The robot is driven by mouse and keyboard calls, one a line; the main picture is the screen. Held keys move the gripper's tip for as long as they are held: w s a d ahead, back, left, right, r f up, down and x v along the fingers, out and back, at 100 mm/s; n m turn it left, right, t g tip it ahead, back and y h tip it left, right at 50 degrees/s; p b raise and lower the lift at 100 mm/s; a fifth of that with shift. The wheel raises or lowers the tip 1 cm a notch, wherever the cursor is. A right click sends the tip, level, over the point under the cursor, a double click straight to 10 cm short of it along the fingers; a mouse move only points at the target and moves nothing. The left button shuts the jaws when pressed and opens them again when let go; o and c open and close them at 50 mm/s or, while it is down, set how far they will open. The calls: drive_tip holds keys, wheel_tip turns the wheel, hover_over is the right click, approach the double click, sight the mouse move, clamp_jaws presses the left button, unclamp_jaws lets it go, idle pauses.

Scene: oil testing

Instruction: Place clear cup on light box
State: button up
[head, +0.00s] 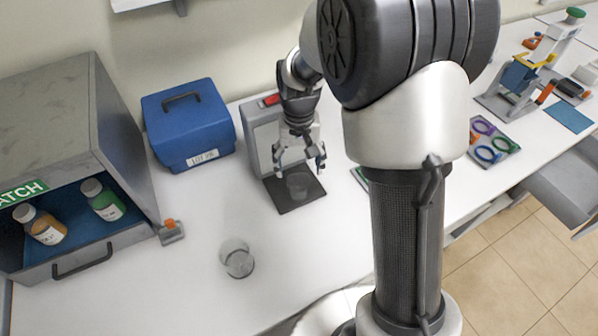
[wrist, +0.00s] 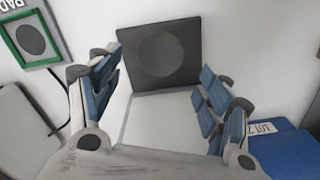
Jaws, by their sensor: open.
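A clear cup (head: 237,258) stands upright on the white table in the head view, left of and nearer than the light box. It does not show in the wrist view. The light box (head: 262,140) has an upright grey housing and a dark base plate (head: 284,200) with a round patch. In the wrist view the dark plate (wrist: 190,72) with its round patch and the pale panel (wrist: 150,125) lie between my fingers. My gripper (head: 299,166) is open above the base plate, and its fingers flank empty space in the wrist view (wrist: 162,85).
A blue case (head: 190,135) stands left of the light box. A grey cabinet (head: 120,130) at the left holds two bottles (head: 40,224). A small orange-topped item (head: 171,232) sits beside it. Coloured rings (head: 490,145) and stands lie right. Table around the cup is clear.

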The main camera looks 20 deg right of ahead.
drive_tip(key=s+r+n+t, duration=0.1)
drive_tip(key=s+r, duration=0.4)
drive_tip(key=r, duration=0.3)
drive_tip(key=s+r+t, duration=0.1)
drive_tip(key=s+r, duration=0.5)
drive_tip(key=r, duration=0.2)
drive_tip(key=s+r+n+t, duration=0.1)
drive_tip(key=s+r+t, duration=0.1)
drive_tip(key=s, duration=1)
drive_tip(key=shift+s+t+p, duration=0.3)
drive_tip(key=shift+a, duration=0.1)
drive_tip(key=shift+f+b, duration=0.7)
drive_tip(key=shift+b, duration=0.1)
drive_tip(key=shift+r, duration=0.15)
drive_tip(key=shift+c, duration=0.3)
